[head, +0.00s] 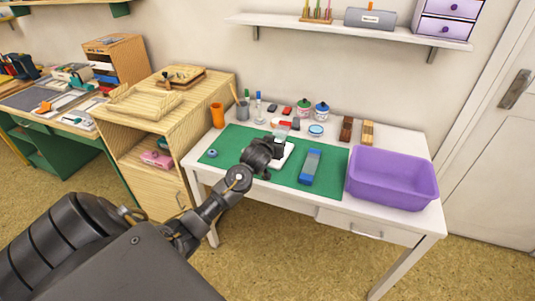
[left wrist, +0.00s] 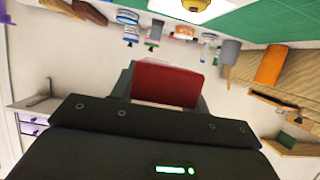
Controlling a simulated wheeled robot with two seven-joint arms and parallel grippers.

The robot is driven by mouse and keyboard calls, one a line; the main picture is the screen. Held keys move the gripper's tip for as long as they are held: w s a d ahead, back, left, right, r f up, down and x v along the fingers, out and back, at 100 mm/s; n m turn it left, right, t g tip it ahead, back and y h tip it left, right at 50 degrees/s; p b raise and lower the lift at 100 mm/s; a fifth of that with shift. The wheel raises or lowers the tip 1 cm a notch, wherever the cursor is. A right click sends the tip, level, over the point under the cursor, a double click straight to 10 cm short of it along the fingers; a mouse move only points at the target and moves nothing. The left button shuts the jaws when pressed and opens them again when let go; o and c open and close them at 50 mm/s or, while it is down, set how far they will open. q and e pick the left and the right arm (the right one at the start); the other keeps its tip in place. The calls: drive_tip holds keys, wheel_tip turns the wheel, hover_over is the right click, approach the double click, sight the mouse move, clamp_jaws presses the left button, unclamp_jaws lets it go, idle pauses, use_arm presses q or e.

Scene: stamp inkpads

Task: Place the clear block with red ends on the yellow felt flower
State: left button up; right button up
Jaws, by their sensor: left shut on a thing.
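My left gripper (head: 272,147) is over the green mat, above a white pad (head: 287,155). It is shut on the clear block with red ends; in the left wrist view a red end (left wrist: 167,83) shows between the dark fingers. The rest of the block is mostly hidden. A yellow rounded thing (left wrist: 195,5), likely the yellow felt flower, shows on the white pad at the top edge of the left wrist view. In the head view the gripper hides it. The held block appears apart from it. My right gripper is not in view.
A blue-and-grey block (head: 311,167) lies on the green mat (head: 225,168). A purple bin (head: 392,178) stands at the right. Jars, an orange cup (head: 218,115) and wooden blocks (head: 346,129) line the back. The mat's left part is mostly clear, with a small blue item (head: 212,153).

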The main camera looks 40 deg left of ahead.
use_arm(q)
drive_tip(key=a+f, duration=0.2)
drive_tip(key=f, duration=0.1)
drive_tip(key=a+f, duration=0.1)
drive_tip(key=shift+w+a+f, duration=0.15)
drive_tip(key=shift+w+f, duration=0.1)
drive_tip(key=shift+a+f+p, duration=0.15)
drive_tip(key=shift+f+p, duration=0.25)
drive_tip(key=shift+f, duration=1.3)
drive_tip(key=shift+f, duration=0.15)
drive_tip(key=o, duration=1.2)
drive_tip(key=shift+s, duration=0.15)
drive_tip(key=v, duration=1.2)
